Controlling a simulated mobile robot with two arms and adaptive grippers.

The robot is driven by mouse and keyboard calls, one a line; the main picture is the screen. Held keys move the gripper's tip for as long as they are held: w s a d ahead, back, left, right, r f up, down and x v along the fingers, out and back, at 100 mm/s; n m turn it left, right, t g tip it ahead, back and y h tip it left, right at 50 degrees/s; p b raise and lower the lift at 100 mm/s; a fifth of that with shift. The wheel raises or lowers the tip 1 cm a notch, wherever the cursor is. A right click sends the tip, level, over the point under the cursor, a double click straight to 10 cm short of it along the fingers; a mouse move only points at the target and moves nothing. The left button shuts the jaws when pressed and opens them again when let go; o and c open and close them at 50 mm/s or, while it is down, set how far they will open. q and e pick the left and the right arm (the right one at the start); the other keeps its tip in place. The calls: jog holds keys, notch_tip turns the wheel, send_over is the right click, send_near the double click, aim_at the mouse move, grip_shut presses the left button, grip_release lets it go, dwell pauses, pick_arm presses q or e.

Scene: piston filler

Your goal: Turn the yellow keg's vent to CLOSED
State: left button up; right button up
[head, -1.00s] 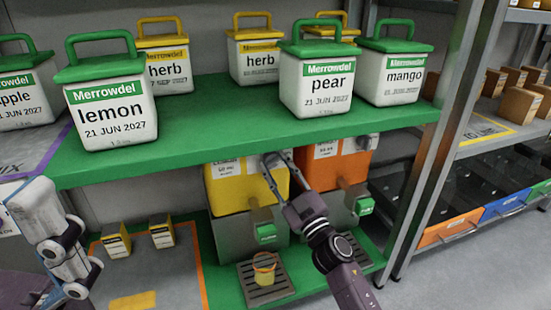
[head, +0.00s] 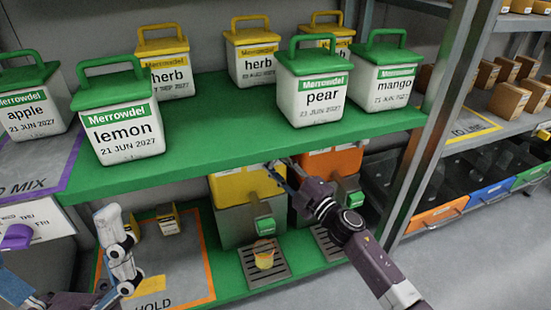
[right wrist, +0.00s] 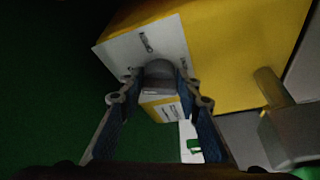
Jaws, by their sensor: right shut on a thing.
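The yellow keg (head: 231,186) stands under the green shelf, left of an orange one. In the right wrist view the yellow keg (right wrist: 235,50) fills the upper right. A white label plate (right wrist: 142,48) on it carries small text that I cannot read surely. My right gripper (head: 281,171) reaches in at the keg's upper part. In the right wrist view its fingers (right wrist: 158,76) are shut on the grey vent knob (right wrist: 158,68); the knob's setting is unclear. My left gripper (head: 118,250) is at the lower left, away from the keg; its jaw opening is unclear.
The green shelf (head: 230,135) with several tubs overhangs the keg closely. The orange keg (head: 345,160) is beside my right arm. A yellow cup (head: 264,256) stands on the drip grate (head: 252,279). Small cartons (head: 168,220) stand on the orange-edged mat (head: 190,275).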

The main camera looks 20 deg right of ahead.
jog(key=shift+r+n+p, duration=0.2)
jog(key=shift+n+p, duration=0.4)
jog(key=shift+p, duration=0.15)
pick_arm(q)
jog(key=w+d+f+g+y+p, duration=0.2)
jog(key=w+f+g+y, duration=0.1)
jog(key=w+f+g, duration=0.65)
pick_arm(e)
jog(key=shift+n+g, duration=0.5)
jog(key=shift+n, duration=0.1)
jog(key=shift+n+p, duration=0.5)
jog(key=shift+n+g+p, duration=0.4)
jog(key=shift+n+p, duration=0.2)
jog(key=shift+p, duration=0.25)
pick_arm(q)
jog(key=a+f+g+y, duration=0.3)
jog(key=f+g, duration=0.5)
jog(key=f, duration=1.1)
jog(key=shift+w+f, duration=0.35)
jog(key=shift+f, duration=0.05)
pick_arm(e)
jog(key=o, duration=1.2)
jog(key=shift+c, duration=0.2)
jog(key=v, duration=1.2)
